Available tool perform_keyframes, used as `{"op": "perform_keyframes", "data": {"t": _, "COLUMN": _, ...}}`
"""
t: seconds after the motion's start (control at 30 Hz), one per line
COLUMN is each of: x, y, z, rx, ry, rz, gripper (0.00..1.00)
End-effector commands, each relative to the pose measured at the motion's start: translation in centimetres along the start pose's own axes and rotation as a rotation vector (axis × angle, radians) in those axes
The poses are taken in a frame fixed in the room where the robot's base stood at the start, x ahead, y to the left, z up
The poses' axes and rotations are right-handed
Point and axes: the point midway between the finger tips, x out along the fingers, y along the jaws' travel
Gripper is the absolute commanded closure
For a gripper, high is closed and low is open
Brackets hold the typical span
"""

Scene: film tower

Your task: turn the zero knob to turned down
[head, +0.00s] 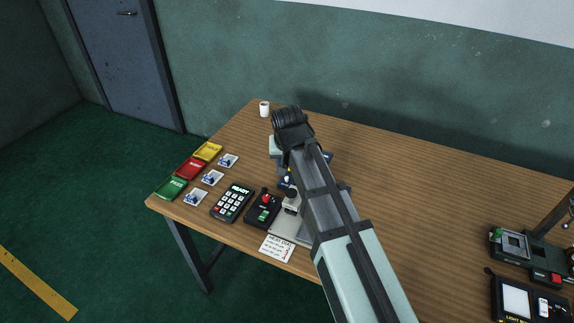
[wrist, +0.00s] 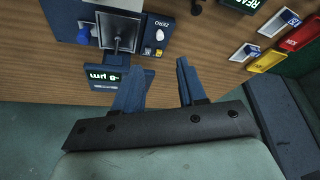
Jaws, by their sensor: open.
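The zero knob (wrist: 160,35) is a small pale knob on a blue panel marked ZERO, upper middle in the wrist view. The panel belongs to a gauge with a grey plate and a tilted display (wrist: 105,79) that seems to read 8 µm. My gripper (wrist: 161,68) is open and empty, its two blue-grey fingers apart, just below the panel in the wrist view. The fingers do not visibly touch the knob. The knob's pointer direction is too small to tell. In the head view my arm covers most of the gauge, and I cannot make out the knob there.
A keypad (head: 232,203) reading READY and a black control box (head: 263,208) with a red joystick stand left of my arm. Green (head: 171,188), red (head: 190,168) and yellow (head: 208,151) trays line the left edge. A white cup (head: 264,108) stands behind.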

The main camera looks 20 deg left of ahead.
Motion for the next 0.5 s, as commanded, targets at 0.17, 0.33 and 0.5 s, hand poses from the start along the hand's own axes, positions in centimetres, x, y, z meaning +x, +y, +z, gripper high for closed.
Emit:
{"op": "perform_keyframes", "data": {"t": 0.17, "x": -1.2, "y": 0.0, "z": 0.0, "rx": 0.0, "ry": 0.0, "rz": 0.0, "gripper": 0.59}}
{"op": "perform_keyframes", "data": {"t": 0.33, "x": -1.6, "y": 0.0, "z": 0.0, "rx": 0.0, "ry": 0.0, "rz": 0.0, "gripper": 0.59}}
{"op": "perform_keyframes", "data": {"t": 0.5, "x": -1.6, "y": 0.0, "z": 0.0, "rx": 0.0, "ry": 0.0, "rz": 0.0, "gripper": 0.59}}
